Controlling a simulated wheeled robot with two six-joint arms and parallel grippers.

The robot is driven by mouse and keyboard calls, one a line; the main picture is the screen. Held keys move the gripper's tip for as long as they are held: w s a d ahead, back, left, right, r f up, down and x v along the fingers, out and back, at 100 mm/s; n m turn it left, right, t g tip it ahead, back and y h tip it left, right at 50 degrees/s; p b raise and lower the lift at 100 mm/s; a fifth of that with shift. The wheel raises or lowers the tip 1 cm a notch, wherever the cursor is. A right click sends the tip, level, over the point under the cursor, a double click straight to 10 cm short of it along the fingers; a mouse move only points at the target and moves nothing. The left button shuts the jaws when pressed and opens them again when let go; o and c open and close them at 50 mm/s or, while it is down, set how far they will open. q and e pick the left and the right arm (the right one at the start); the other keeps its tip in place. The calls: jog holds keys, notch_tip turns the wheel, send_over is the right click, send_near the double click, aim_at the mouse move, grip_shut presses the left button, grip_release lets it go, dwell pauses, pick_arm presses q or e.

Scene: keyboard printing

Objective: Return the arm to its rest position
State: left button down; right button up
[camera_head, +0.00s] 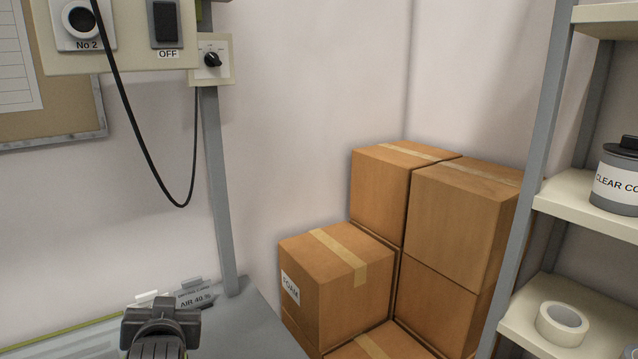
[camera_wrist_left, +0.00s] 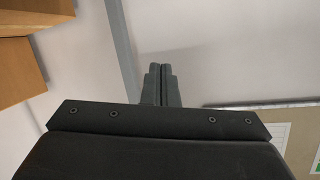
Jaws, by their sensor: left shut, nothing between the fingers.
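My left gripper (camera_wrist_left: 161,72) shows in the left wrist view, its two dark fingers closed together with nothing between them. The wrist view is upside down relative to the head view, and the fingers stand in front of the pale wall, apart from the things around. In the head view a dark grey ribbed part (camera_head: 160,332) rises at the bottom left; I cannot tell whether it belongs to my arm. My right gripper is in neither view.
Stacked cardboard boxes (camera_head: 335,285) fill the corner; some also show in the wrist view (camera_wrist_left: 28,60). A grey post (camera_head: 216,190) carries switch boxes with a hanging cable (camera_head: 150,160). Right shelves hold a tape roll (camera_head: 562,323) and a dark can (camera_head: 618,180). A noticeboard (camera_head: 60,125) hangs left.

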pick_arm(q)
jog(key=s+a+f+g+h, duration=0.35)
jog(key=s+f+g, duration=0.25)
jog(key=s+f, duration=1.5)
jog(key=s+f+m+g, duration=0.1)
jog(key=s+f+g, duration=0.4)
jog(key=s, duration=0.6)
notch_tip(320, 180, down, 26)
jog(key=a, duration=0.2)
jog(key=s+d+f+g+h, duration=0.1)
jog(key=s+f, duration=1.4)
jog(key=shift+d, duration=0.25)
